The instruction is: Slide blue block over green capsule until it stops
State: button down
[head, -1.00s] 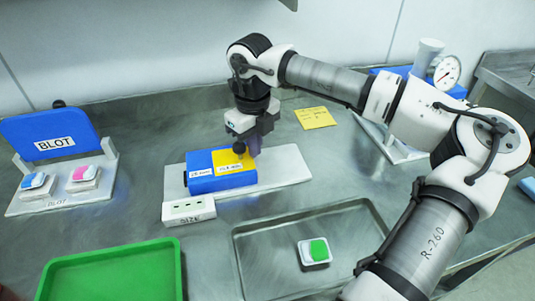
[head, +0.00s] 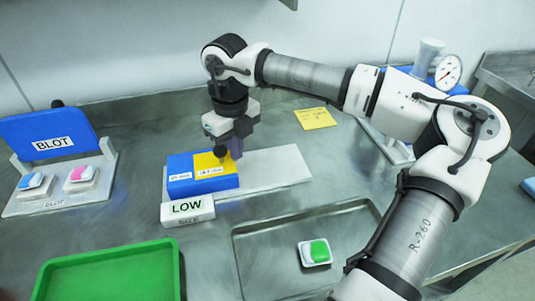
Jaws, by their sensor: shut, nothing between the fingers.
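The blue block (head: 181,178) with a yellow top patch (head: 208,163) sits at the left end of a pale flat rail (head: 275,172). My gripper (head: 235,156) is shut and empty, pointing down at the block's right end; whether it touches the block is hard to tell. A green-topped white capsule (head: 319,251) lies in the grey metal tray (head: 250,275) at the front, apart from the block. What lies under the block is hidden.
A BLOT stand (head: 55,205) with blue and pink capsules is at left. A green tray (head: 110,275) is in front, a yellow note (head: 315,118) behind, a gauge (head: 447,72) at back right.

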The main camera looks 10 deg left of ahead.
dwell(0.5)
jog(key=shift+w+d, duration=0.3)
jog(key=shift+d, duration=0.4)
notch_tip(320, 180, up, 8)
jog(key=p, duration=0.4)
dwell(0.6)
